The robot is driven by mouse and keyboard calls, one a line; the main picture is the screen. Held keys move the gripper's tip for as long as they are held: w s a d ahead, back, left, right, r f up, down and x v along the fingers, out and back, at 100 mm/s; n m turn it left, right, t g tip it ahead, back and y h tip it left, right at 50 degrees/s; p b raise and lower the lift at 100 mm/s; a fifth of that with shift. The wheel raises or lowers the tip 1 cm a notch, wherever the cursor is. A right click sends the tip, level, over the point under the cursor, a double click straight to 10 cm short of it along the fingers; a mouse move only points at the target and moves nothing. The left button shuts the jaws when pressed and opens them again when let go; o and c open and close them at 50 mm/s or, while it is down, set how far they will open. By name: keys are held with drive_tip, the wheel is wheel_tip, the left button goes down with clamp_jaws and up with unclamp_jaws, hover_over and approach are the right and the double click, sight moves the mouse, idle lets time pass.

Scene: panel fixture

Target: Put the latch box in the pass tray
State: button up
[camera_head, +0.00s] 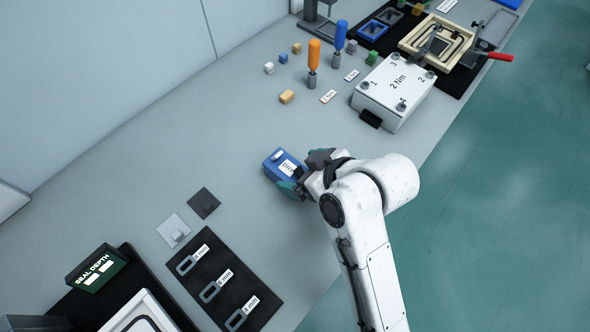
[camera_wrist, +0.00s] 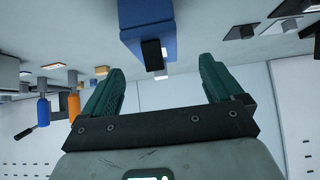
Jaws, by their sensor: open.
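The latch box is a blue box (camera_head: 276,168) with a white label on its top, standing on the grey bench near the middle of the head view. In the wrist view the blue box (camera_wrist: 146,32) is at the top, with a dark latch (camera_wrist: 152,54) facing me. My gripper (camera_head: 306,174) is at the box's right side in the head view. Its green fingers (camera_wrist: 161,68) are spread wide and nothing is clamped between them. Whether a finger touches the box cannot be told. I cannot identify the pass tray for sure; a blue edge (camera_head: 509,3) shows at the top right.
A white 2 Nm panel box (camera_head: 394,90) stands beyond my gripper, with orange (camera_head: 314,54) and blue (camera_head: 340,36) drivers and small blocks nearby. A black mat (camera_head: 222,282) with gauges lies lower left. The bench left of the blue box is clear.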

sight(289, 168)
drive_tip(key=shift+d+x, duration=0.15)
drive_tip(key=shift+x, duration=1.7)
drive_tip(key=shift+d+x, duration=0.15)
drive_tip(key=shift+x, duration=1.65)
drive_tip(key=shift+f, duration=0.2)
drive_tip(key=c, duration=1.3)
drive_tip(key=shift+w, duration=0.1)
drive_tip(key=shift+c, duration=1)
drive_tip(key=shift+r, duration=0.15)
